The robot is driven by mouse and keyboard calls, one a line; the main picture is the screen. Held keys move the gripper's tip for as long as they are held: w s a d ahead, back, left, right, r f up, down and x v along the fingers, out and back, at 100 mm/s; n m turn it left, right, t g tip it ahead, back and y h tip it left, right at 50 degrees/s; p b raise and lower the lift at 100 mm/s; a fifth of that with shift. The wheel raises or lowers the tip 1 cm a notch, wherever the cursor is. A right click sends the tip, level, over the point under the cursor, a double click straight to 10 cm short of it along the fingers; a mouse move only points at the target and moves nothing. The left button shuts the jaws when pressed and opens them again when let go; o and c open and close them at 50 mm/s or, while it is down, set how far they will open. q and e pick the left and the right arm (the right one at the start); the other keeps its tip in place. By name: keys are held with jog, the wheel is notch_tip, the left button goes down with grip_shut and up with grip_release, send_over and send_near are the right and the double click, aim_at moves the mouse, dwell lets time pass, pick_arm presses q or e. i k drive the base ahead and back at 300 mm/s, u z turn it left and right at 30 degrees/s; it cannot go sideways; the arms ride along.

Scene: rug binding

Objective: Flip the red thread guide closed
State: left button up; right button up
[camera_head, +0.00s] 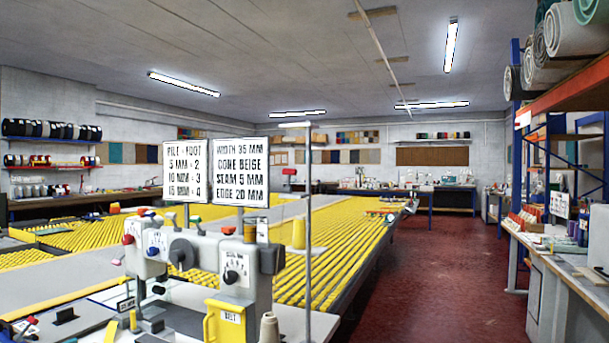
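A grey binding machine (205,250) stands at the lower left on a light table. A small red part (128,239) sticks out at the left end of its head. I cannot tell whether this is the thread guide, or whether a guide is open or closed. Other small coloured parts, a dark handwheel (182,254) and a dial (231,277) are on the machine. A yellow cover marked BELT (225,322) is at its front. Neither of my grippers is in view.
Two white sign boards (240,172) rise behind the machine, and a thin post (308,230) stands beside it. A beige cone (269,328) is at the front edge. A yellow roller table (350,230) stretches back. The red floor aisle (430,280) is clear; a workbench (560,265) lines the right.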

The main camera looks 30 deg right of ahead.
aim_at(288, 173)
jog(key=u, duration=0.15)
jog(key=k, duration=0.55)
jog(key=z, duration=0.95)
jog(key=i, duration=0.85)
jog(key=u, duration=0.55)
jog(key=i, duration=0.55)
jog(key=u, duration=0.5)
